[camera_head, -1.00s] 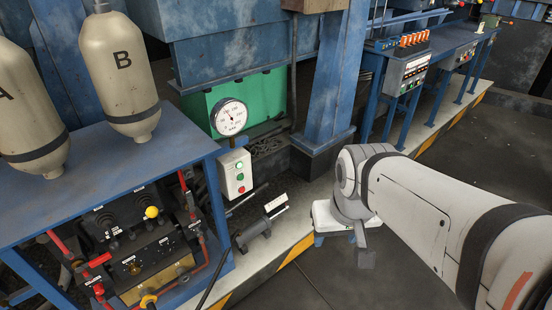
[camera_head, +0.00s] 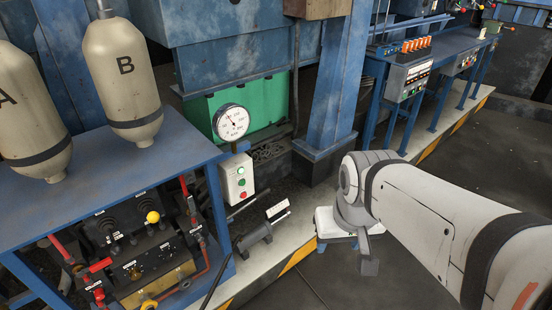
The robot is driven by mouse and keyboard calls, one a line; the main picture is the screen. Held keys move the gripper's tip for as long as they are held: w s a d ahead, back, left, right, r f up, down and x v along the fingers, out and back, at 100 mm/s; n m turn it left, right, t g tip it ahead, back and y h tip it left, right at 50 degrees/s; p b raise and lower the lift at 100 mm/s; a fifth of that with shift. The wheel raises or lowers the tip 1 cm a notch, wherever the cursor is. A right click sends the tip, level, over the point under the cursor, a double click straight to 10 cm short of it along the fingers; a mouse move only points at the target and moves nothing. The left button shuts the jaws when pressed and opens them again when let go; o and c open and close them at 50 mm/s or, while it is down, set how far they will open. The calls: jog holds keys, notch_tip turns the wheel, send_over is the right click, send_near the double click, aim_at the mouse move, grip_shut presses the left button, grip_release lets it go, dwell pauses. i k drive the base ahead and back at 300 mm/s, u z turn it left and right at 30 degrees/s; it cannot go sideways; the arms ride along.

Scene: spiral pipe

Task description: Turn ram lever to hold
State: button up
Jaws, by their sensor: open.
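A lever with a yellow knob (camera_head: 153,217) stands on the dark control panel (camera_head: 128,225) under the blue bench at the left. A red handle (camera_head: 100,265) and a yellow handle (camera_head: 149,304) show lower on the same unit. The labels are too small to read, so I cannot tell which one is the ram lever. My gripper (camera_head: 368,262) shows only as a small grey part at the far end of my arm, well right of the panel. It is open and apart from the levers; its fingers are hard to make out.
Tank A (camera_head: 30,115) and tank B (camera_head: 122,75) stand on the blue bench (camera_head: 185,145). A round gauge (camera_head: 231,122) and a white button box (camera_head: 237,178) stand beside it. A small grey device (camera_head: 257,235) sits on the floor between the panel and my arm. Dark floor lies open at the right.

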aim_at(153, 217)
jog(key=u, duration=1.35)
